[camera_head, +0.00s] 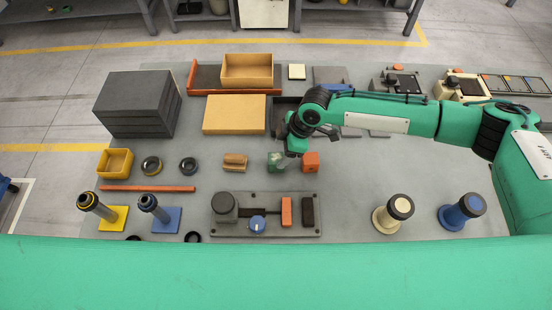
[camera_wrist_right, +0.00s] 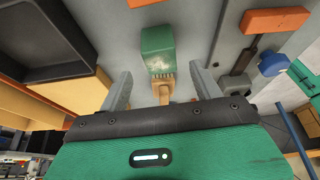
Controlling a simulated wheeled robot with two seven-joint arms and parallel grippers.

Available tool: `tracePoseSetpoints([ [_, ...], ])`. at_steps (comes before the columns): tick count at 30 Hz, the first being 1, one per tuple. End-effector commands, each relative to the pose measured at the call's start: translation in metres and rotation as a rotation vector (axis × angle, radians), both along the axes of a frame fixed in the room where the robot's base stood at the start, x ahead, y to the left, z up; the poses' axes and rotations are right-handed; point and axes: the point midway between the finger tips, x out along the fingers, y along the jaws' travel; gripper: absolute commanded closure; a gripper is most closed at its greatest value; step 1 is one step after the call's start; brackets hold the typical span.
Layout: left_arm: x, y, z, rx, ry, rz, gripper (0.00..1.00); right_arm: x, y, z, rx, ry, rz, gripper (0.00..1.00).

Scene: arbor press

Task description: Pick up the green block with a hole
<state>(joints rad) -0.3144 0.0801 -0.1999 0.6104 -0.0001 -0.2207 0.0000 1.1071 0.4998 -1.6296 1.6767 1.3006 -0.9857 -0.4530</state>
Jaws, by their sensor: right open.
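The green block (camera_head: 276,163) stands on the grey table, between a brown wooden piece (camera_head: 235,163) and an orange block (camera_head: 311,161). My right gripper (camera_head: 297,150) hangs over the table close to the green block and the orange block. In the right wrist view the gripper (camera_wrist_right: 161,80) is open and its two fingers are apart with nothing held. The green block (camera_wrist_right: 158,48) shows just beyond the fingertips, roughly centred between them, with the wooden piece (camera_wrist_right: 162,86) nearer. The block's hole cannot be made out clearly. My left gripper is not in view.
A grey fixture plate (camera_head: 266,228) with a blue knob (camera_head: 257,224) lies in front. A yellow box (camera_head: 115,163) and black rings (camera_head: 188,165) are at left. Cardboard boxes (camera_head: 234,114) and a dark tray (camera_wrist_right: 50,40) are behind. Cream (camera_head: 393,213) and blue (camera_head: 462,212) posts stand at right.

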Motion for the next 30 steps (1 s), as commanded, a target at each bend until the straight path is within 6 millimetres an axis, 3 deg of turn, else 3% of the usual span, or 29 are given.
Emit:
tracePoseSetpoints([
  [10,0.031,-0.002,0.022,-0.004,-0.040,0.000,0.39,-0.002,0.009,-0.029,-0.002,0.001,0.000,0.35],
  [16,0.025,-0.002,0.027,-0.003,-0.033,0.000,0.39,-0.002,0.017,-0.054,-0.001,0.000,-0.001,0.35],
  [24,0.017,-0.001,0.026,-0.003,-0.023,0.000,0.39,-0.002,0.018,-0.058,0.000,-0.001,0.000,0.35],
  [25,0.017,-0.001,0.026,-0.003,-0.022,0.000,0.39,-0.002,0.018,-0.058,0.000,-0.001,0.000,0.36],
  [30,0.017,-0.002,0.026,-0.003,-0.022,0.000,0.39,-0.002,0.018,-0.058,0.000,-0.001,0.000,0.70],
])
